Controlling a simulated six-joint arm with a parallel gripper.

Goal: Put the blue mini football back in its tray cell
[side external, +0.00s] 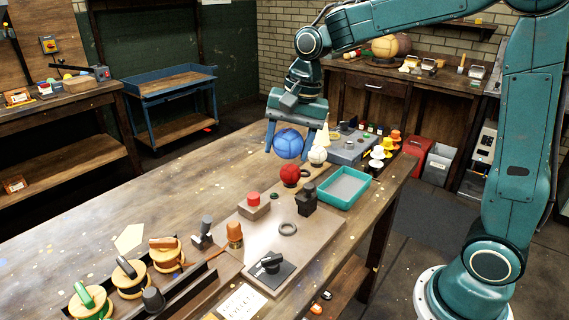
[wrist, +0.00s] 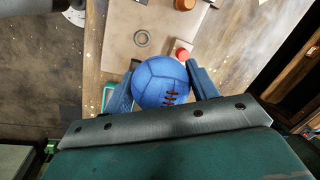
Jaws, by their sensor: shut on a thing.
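The blue mini football (side external: 288,144) is a panelled blue ball. It also shows in the wrist view (wrist: 160,82), with brown lacing facing the camera. My gripper (side external: 287,149) is shut on it, one finger on each side, and holds it above the workbench behind the red ball. An open tray (side external: 345,202) with a teal rim and grey inside lies to the right, apart from the ball. I cannot make out cells in it. In the wrist view, a bit of teal rim (wrist: 107,97) shows left of the ball, mostly hidden by a finger.
A red ball (side external: 290,174) and a white ball (side external: 317,155) stand close below and right of my gripper. A dark block (side external: 306,199) stands beside the tray. A grey ring (side external: 288,229) lies on the pale board (side external: 255,245). The bench's left middle is mostly clear.

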